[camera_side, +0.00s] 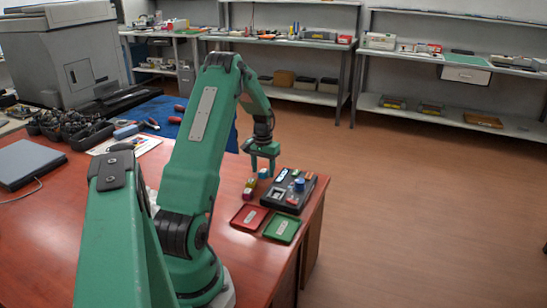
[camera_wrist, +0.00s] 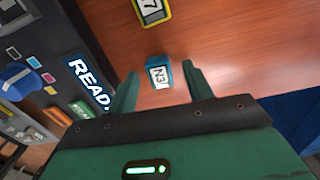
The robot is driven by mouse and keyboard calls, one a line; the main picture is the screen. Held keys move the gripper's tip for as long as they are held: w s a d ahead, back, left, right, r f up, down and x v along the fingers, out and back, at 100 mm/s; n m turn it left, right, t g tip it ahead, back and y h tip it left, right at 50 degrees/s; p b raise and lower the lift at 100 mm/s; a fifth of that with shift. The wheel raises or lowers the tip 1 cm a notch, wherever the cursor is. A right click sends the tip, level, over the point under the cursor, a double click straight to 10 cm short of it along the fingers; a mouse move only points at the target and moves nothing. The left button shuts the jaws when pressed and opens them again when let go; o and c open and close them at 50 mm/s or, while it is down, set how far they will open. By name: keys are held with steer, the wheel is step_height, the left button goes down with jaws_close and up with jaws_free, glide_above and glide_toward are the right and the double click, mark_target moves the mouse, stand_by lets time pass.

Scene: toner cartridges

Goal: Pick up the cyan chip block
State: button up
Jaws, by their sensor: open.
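The cyan chip block (camera_wrist: 169,73) has a white label reading "N3" and lies on the red-brown tabletop. In the wrist view it appears between the tips of my open gripper (camera_wrist: 159,72), with a gap on each side. In the side view the cyan block (camera_side: 263,173) shows just below my gripper (camera_side: 263,166). No finger visibly touches it, and I cannot tell the exact height of the tips above it.
A yellow block (camera_wrist: 151,10) lies near the cyan one, with a magenta block (camera_side: 248,194) close by. A black device (camera_side: 285,195) with a blue knob stands to the right. A red tray (camera_side: 240,222) and green tray (camera_side: 290,229) lie in front.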

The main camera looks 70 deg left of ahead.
mark_target(263, 171)
stand_by(0.4)
steer(key=c, duration=1.1)
steer(key=shift+o, duration=0.2)
steer(key=shift+r, duration=0.1)
steer(key=shift+r, duration=0.4)
step_height(263, 171, up, 3)
steer(key=shift+r, duration=0.1)
steer(key=w+d+r, duration=0.4)
steer(key=d+r, duration=0.3)
steer(key=d, duration=0.4)
steer(key=shift+w, duration=0.25)
steer(key=shift+a, duration=0.1)
steer(key=shift+s+f, duration=0.1)
